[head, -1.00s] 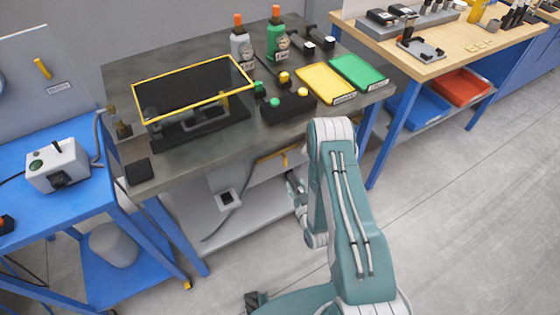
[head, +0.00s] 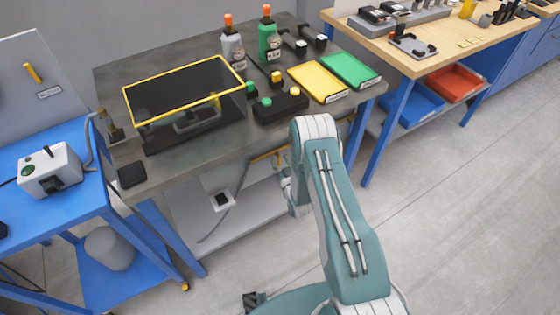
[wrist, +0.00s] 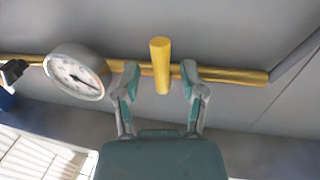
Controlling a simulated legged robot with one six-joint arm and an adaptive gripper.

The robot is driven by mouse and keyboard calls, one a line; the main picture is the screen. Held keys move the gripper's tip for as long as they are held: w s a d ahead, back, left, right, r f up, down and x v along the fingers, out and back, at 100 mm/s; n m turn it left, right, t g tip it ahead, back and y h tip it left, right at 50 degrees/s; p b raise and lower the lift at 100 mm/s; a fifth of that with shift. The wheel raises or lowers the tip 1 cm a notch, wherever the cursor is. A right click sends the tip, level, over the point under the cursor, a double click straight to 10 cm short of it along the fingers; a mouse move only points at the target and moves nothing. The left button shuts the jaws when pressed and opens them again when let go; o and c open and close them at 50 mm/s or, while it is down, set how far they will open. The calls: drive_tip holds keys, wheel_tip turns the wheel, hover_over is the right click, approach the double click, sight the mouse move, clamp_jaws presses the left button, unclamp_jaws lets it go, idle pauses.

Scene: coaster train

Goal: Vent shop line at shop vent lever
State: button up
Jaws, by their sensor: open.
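The yellow vent lever (wrist: 160,65) stands upright in the wrist view, in front of a brass pipe (wrist: 235,76). My gripper (wrist: 159,75) is open, with one finger on each side of the lever. I cannot tell whether either finger touches it. A round white-faced gauge (wrist: 76,73) sits on the pipe to the left of the lever. In the head view, part of the brass pipe (head: 268,155) shows under the front edge of the grey bench, and my arm hides most of the gripper and the lever.
The grey bench top (head: 190,152) overhangs the pipe. Above it stand a yellow-framed clear case (head: 185,90), a black button box (head: 280,106) and yellow and green trays. A lower shelf (head: 240,210) lies beneath. A blue cart stands left; the floor at right is clear.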

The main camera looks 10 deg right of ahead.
drive_tip(key=shift+a, duration=0.1)
clamp_jaws()
drive_tip(key=shift+m, duration=0.3)
drive_tip(key=shift+s+a+r+m+g+y, duration=0.1)
drive_tip(key=shift+a+r+m+g+y, duration=0.25)
drive_tip(key=shift+m, duration=2.2)
drive_tip(key=shift+s+a+r+m+g+y, duration=0.1)
drive_tip(key=shift+r+m+g+y, duration=0.3)
drive_tip(key=shift+m, duration=2.1)
drive_tip(key=shift+s+a+r+m+g+y, duration=0.15)
drive_tip(key=shift+m+g+y, duration=0.45)
drive_tip(key=shift+m, duration=1.95)
drive_tip(key=shift+w, duration=0.1)
unclamp_jaws()
